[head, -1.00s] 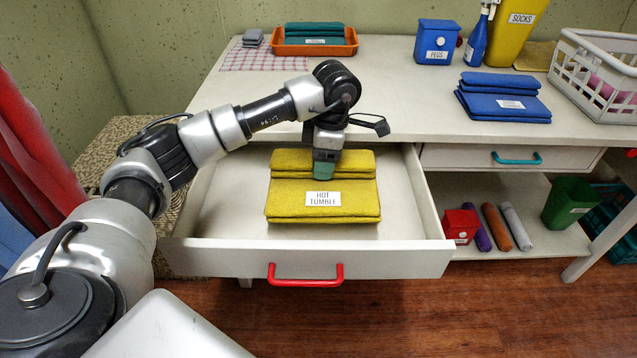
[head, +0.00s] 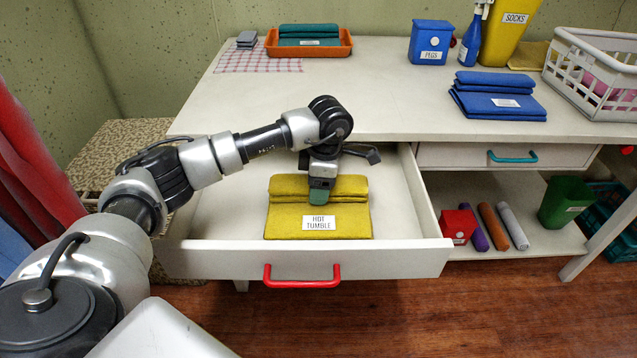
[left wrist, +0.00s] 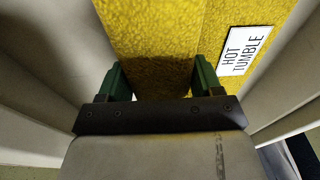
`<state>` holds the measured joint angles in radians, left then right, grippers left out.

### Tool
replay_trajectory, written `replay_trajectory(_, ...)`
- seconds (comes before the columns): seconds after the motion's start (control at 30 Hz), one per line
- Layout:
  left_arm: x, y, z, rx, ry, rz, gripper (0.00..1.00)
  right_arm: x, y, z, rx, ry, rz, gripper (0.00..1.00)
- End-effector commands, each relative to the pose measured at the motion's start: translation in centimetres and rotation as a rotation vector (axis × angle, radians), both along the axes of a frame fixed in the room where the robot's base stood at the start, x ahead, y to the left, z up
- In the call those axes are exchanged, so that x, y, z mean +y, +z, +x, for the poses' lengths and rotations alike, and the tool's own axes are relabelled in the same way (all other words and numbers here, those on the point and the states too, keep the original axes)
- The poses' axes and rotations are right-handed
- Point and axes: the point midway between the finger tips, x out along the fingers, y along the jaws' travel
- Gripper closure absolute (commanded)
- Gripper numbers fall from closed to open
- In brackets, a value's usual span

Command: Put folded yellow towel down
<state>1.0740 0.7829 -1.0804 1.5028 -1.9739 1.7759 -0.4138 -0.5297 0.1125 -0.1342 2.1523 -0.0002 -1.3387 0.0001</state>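The folded yellow towel (head: 345,222) lies flat and low inside the open drawer (head: 215,212), with a white "HOT TUMBLE" label facing up. My left gripper (head: 318,197) reaches down over the thicker rolled part at the towel's back. In the left wrist view, the green fingertips (left wrist: 162,82) stand apart on either side of the yellow towel (left wrist: 155,45) and appear to touch it, so the gripper looks shut on it. Whether the towel's underside bears fully on the drawer floor is hidden. My right gripper is not in view.
The drawer has a red handle (head: 302,276) in front and bare floor left of the towel. On the white tabletop (head: 390,105) are a blue towel (head: 497,103), an orange tray (head: 345,47), a blue pegs box (head: 431,40) and a white basket (head: 590,75). The middle of the tabletop is clear.

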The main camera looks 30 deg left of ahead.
Motion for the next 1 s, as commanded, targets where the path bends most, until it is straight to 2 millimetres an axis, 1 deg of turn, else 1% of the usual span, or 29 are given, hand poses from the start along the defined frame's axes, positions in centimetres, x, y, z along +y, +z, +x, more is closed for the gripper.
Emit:
replay_trajectory(0.03,0.0,0.0,0.0,0.0,0.0,0.0,0.26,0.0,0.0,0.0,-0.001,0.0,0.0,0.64)
replay_trajectory(0.1,0.0,0.0,0.0,0.0,0.0,0.0,0.16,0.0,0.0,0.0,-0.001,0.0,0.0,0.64)
replay_trajectory(0.13,0.0,0.0,0.0,0.0,0.0,0.0,0.13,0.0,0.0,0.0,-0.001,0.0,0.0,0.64)
replay_trajectory(0.37,0.0,0.0,0.0,0.0,0.0,0.0,0.13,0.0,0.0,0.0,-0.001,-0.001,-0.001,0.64)
replay_trajectory(0.5,0.0,0.5,0.0,-0.001,0.001,0.0,0.13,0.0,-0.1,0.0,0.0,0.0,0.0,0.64)
replay_trajectory(0.57,-0.1,1.5,0.1,-0.003,0.001,-0.001,0.13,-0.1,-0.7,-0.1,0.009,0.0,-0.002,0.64)
replay_trajectory(0.63,-0.2,2.8,0.2,-0.004,0.001,-0.001,0.13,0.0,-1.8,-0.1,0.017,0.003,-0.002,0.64)
replay_trajectory(0.8,-0.7,6.7,0.5,-0.004,0.0,-0.001,0.13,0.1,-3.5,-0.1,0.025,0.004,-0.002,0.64)
replay_trajectory(0.9,-0.9,8.7,0.6,-0.003,0.0,-0.001,0.13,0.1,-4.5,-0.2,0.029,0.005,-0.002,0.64)
replay_trajectory(1.0,-1.0,10.3,0.7,-0.002,0.0,0.0,0.13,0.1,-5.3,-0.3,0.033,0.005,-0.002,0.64)
